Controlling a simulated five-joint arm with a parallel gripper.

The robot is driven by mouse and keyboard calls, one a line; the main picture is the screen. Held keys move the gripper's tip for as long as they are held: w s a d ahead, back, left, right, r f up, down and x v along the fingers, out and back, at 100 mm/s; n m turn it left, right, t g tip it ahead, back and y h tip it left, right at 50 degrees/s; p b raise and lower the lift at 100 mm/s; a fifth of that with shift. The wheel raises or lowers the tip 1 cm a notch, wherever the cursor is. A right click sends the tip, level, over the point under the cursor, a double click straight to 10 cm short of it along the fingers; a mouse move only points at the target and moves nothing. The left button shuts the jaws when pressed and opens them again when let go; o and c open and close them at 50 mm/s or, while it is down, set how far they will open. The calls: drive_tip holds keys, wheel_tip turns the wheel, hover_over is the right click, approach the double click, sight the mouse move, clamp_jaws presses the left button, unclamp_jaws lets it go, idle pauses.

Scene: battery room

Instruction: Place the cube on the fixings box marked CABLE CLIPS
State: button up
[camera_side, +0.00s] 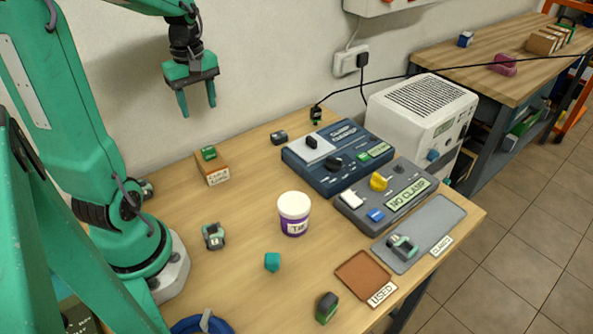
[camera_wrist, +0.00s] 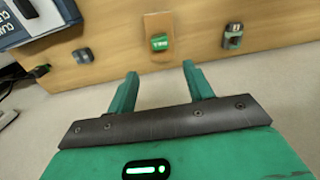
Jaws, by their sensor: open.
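The cube (camera_side: 272,262) is small and teal and sits on the bare tabletop in the side view, in front of the white tub. A small tan box (camera_side: 210,163) with a white label, too small to read surely, stands toward the wall. A small green block lies on its top. The box also shows at the top of the wrist view (camera_wrist: 158,22). My gripper (camera_side: 198,110) is open and empty, high above the table near the wall, well away from the cube. Its two green fingers show in the wrist view (camera_wrist: 160,69); the cube does not appear there.
A white tub (camera_side: 293,215) with a purple label stands mid-table. A grey-green clamp (camera_side: 213,237) lies left of it. Blue (camera_side: 320,172) and grey (camera_side: 355,214) control panels fill the right side. A brown pad (camera_side: 361,268) and grey mat (camera_side: 437,222) lie near the edge.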

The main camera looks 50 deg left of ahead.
idle(0.4)
drive_tip(key=s+d+r+m+t, duration=0.1)
drive_tip(key=d+r+m+t, duration=0.1)
drive_tip(key=d+m, duration=0.7)
drive_tip(key=s+d+r+m+t, duration=0.1)
drive_tip(key=d+r+m+t, duration=0.2)
drive_tip(key=d+m, duration=0.6)
drive_tip(key=shift+s+d+r+t, duration=0.3)
drive_tip(key=shift+d+r, duration=0.2)
drive_tip(key=shift+d, duration=0.15)
